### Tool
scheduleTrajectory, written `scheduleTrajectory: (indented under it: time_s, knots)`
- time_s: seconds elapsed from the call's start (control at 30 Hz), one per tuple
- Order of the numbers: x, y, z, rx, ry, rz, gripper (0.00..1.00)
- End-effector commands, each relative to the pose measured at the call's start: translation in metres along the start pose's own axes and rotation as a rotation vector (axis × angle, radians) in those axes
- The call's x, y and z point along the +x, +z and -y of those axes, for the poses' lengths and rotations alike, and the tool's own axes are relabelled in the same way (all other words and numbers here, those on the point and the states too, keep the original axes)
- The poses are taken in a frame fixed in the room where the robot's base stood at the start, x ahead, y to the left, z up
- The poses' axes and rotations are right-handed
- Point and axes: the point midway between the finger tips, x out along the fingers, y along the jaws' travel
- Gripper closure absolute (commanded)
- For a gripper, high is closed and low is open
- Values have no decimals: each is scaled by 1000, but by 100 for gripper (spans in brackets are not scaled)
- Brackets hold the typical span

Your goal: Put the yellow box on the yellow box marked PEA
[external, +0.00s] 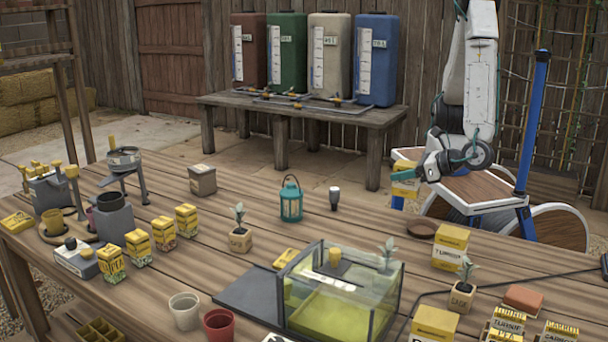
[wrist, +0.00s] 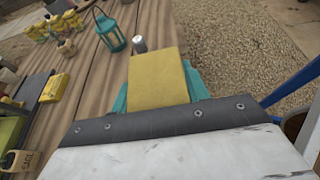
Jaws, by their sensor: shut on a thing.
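My gripper (external: 416,172) is shut on a yellow box (external: 404,188), held at the far right edge of the wooden table. In the wrist view the held yellow box (wrist: 158,78) sits between the teal fingers, its plain yellow face toward the camera. A yellow box marked TURNIP (external: 450,246) stands upright at the right of the table, and another yellow-topped box (external: 435,324) is nearer the front.
A teal lantern (external: 291,203) and a grey-capped shaker (external: 334,198) stand near the table's back edge. A glass tank (external: 340,295), a brown saucer (external: 421,229) and potted seedlings (external: 461,294) take up the front and right. Bare planks lie around the lantern.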

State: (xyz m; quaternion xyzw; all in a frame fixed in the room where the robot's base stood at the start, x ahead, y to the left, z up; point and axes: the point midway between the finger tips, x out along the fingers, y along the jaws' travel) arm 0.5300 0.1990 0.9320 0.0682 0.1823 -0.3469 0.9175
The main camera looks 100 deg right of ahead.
Motion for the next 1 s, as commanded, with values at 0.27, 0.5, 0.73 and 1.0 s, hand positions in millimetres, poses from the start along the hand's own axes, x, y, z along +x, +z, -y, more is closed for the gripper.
scheduleTrajectory:
  time_s: [0.27, 0.5, 0.73, 1.0]
  knots:
    - [-25, 60, -1, 8, 3, -3, 80]
    - [-41, 99, -1, 6, 2, -2, 80]
    - [-52, 112, -21, -20, 48, -1, 80]
    - [-70, 103, -82, -81, 199, 0, 80]
